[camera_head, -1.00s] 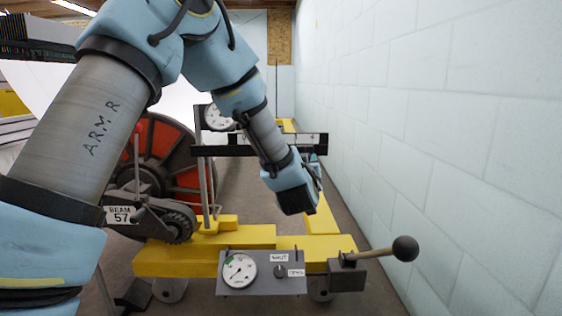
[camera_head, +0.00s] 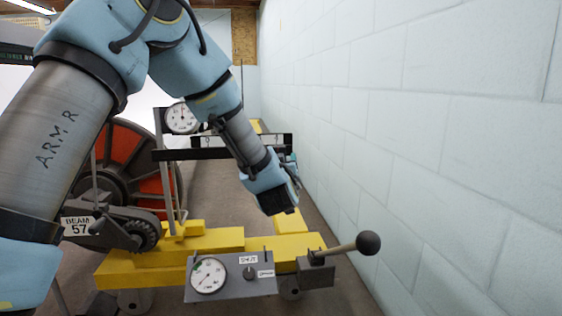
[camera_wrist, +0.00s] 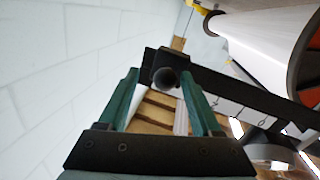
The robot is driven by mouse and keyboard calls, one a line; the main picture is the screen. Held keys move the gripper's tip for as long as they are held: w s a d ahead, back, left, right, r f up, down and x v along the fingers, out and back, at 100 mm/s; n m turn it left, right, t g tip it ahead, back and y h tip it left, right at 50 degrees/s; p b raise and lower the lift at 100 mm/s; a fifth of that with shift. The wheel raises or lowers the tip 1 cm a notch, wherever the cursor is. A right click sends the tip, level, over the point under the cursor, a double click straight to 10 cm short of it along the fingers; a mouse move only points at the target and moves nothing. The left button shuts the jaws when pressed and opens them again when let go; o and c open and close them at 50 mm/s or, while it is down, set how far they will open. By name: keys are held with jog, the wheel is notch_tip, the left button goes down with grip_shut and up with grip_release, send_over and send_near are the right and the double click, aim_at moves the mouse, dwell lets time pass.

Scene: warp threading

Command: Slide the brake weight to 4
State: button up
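The brake lever is a black bar (camera_head: 205,154) with a white marked scale (camera_head: 240,141), level across the head view. In the wrist view the white scale (camera_wrist: 240,110) runs off to the lower right. A dark block with a round knob (camera_wrist: 165,78), apparently the brake weight, is at the bar's left end there. My gripper (camera_wrist: 160,75) is open, with one green finger on each side of the knob. I cannot tell whether they touch it. In the head view my gripper (camera_head: 291,160) is small and partly hidden by my wrist at the bar's right end. The numeral 4 is not readable.
A pale block wall (camera_head: 450,130) stands close on the right. Below are a yellow frame (camera_head: 215,242), a gauge panel (camera_head: 230,290) and a ball-ended lever (camera_head: 368,243). A red-and-black beam wheel (camera_head: 120,160) and a dial (camera_head: 181,118) are at left.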

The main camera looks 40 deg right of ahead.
jog(key=shift+a, duration=0.1)
jog(key=p+v, duration=0.2)
jog(key=v, duration=0.8)
jog(key=shift+s+a, duration=0.25)
jog(key=shift+s, duration=0.05)
jog(key=w+a+f+g+y+p, duration=0.15)
jog(key=w+a, duration=0.25)
jog(key=a, duration=0.4)
jog(key=w+a+f+n+g+y+p, duration=0.1)
jog(key=w+a+f+g+y, duration=0.2)
jog(key=a, duration=0.4)
jog(key=w+a+g+y+p, duration=0.1)
jog(key=w+a+y, duration=0.1)
jog(key=w+a, duration=0.45)
jog(key=s+a+n+g+y+p, duration=0.1)
jog(key=s+a+n+g+y, duration=0.15)
jog(key=s+a, duration=0.7)
jog(key=s+a+n+g+y+p, duration=0.15)
jog(key=a+g, duration=0.25)
jog(key=a, duration=1.2)
notch_tip(320, 180, up, 37)
jog(key=p, duration=3.7)
jog(key=shift+s+y, duration=0.45)
